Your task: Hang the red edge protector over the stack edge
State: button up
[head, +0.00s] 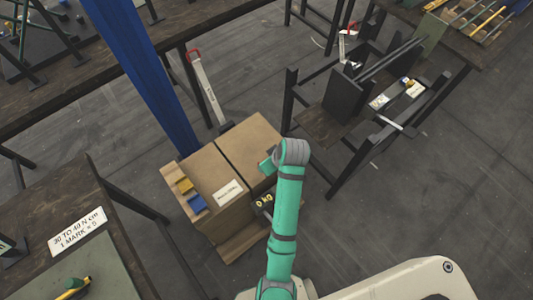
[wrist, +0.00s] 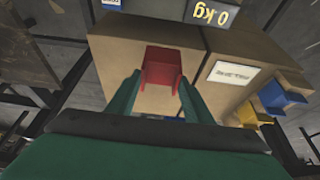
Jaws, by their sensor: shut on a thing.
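The red edge protector (wrist: 161,67) is between the two green fingertips of my gripper (wrist: 160,90) in the wrist view, and my gripper is shut on it. It shows against the brown cardboard of the stack; I cannot tell whether it touches the stack. The stack of boxes (head: 208,174) stands left of my arm in the head view and also shows in the wrist view (wrist: 215,42). In the head view my gripper (head: 268,163) is mostly hidden by my wrist, over the stack's right part, and the red protector is hidden.
A yellow protector (head: 185,186) and a blue protector (head: 196,204) hang on the stack's left edge. A 0 kg display (head: 264,201) is at the stack's front, partly behind my arm. A blue post (head: 145,70) rises behind. A dark rack (head: 365,110) stands right.

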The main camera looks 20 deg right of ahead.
jog(key=shift+w+f, duration=0.1)
jog(key=shift+f, duration=3.15)
jog(key=o, duration=1.1)
jog(key=v, duration=1)
jog(key=shift+r, duration=0.35)
